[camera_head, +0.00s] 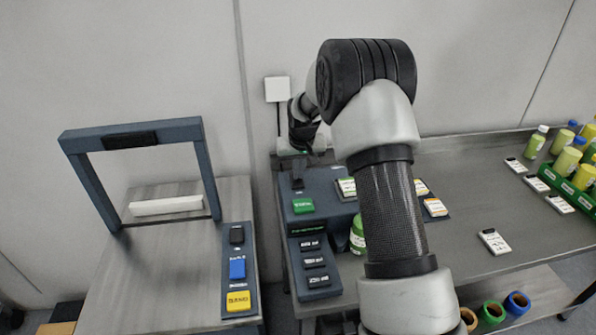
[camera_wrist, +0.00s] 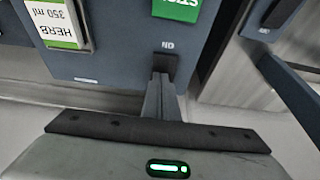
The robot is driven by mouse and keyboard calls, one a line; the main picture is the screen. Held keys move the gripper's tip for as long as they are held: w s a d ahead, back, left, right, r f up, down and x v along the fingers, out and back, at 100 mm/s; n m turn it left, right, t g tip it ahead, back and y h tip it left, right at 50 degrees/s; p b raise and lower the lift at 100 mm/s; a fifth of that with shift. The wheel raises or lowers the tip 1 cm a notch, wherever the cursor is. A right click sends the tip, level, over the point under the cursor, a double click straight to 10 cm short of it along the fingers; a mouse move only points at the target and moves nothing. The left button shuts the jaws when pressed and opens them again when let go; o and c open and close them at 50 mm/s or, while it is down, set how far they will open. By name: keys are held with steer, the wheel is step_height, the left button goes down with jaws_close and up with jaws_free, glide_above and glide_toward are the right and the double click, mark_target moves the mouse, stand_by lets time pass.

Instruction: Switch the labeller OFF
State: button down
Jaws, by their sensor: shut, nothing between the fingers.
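The blue-grey machine panel (camera_head: 325,190) in the middle of the head view bears a green button (camera_head: 303,205). In the wrist view, beyond the fingertips, are the same panel (camera_wrist: 115,60), the green button (camera_wrist: 178,8) and a small dark switch (camera_wrist: 165,62) with an upside-down marking that seems to read ON. My gripper (camera_wrist: 162,78) is shut and empty, its fingertips at the switch and partly covering it. I cannot tell whether they touch it or which way it is set. In the head view my gripper is small and dark above the green button.
Left stands an arch-framed machine (camera_head: 186,124) with a panel of black, blue and yellow controls (camera_head: 237,268). A label card (camera_wrist: 55,22) reading HERB 350 ml sits beside the switch. Bottles and a green crate (camera_head: 567,187) stand far right. My arm hides part of the table.

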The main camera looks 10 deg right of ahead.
steer(key=v, duration=1.4)
steer(key=shift+w+p, duration=0.35)
steer(key=shift+w, duration=0.05)
steer(key=b, duration=0.1)
steer(key=w+b, duration=0.1)
steer(key=shift+w+a+r+b, duration=0.15)
steer(key=shift+a+r+b, duration=0.15)
steer(key=shift+a, duration=0.1)
steer(key=shift+f, duration=0.1)
glide_above(297, 186)
steer(key=w, duration=0.3)
steer(key=f, duration=1.1)
steer(key=shift+w+a+f+p, duration=0.1)
steer(key=shift+w+f+p, duration=0.1)
steer(key=shift+f+p, duration=0.2)
steer(key=shift+x, duration=0.8)
